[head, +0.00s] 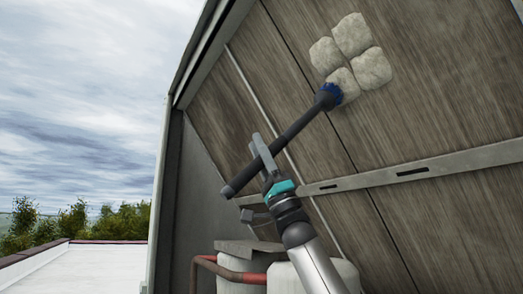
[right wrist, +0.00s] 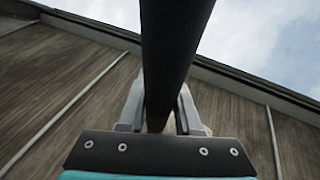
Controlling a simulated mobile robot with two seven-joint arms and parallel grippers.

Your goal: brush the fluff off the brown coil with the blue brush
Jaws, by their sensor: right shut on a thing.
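The brown coil (head: 235,110) is a large slanted brown surface with fine streaks, split by dark seams. Several pale fluff clumps (head: 352,35) sit together on its upper part. My right gripper (head: 263,158) is shut on the dark handle of the blue brush (head: 300,124), below and left of the fluff. The brush slants up to the right. Its blue bristle head (head: 329,96) overlaps the edge of the lowest clump (head: 343,84) in the head view; I cannot tell whether they touch. In the right wrist view, the handle (right wrist: 175,45) runs between the two fingers. My left gripper is not in view.
A grey slotted rail (head: 440,168) crosses the coil below the fluff. A grey frame edge (head: 172,130) borders it at left. Red pipe (head: 232,274) and pale cylinders (head: 345,273) stand below. A white roof (head: 90,268) lies at lower left, with open sky above.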

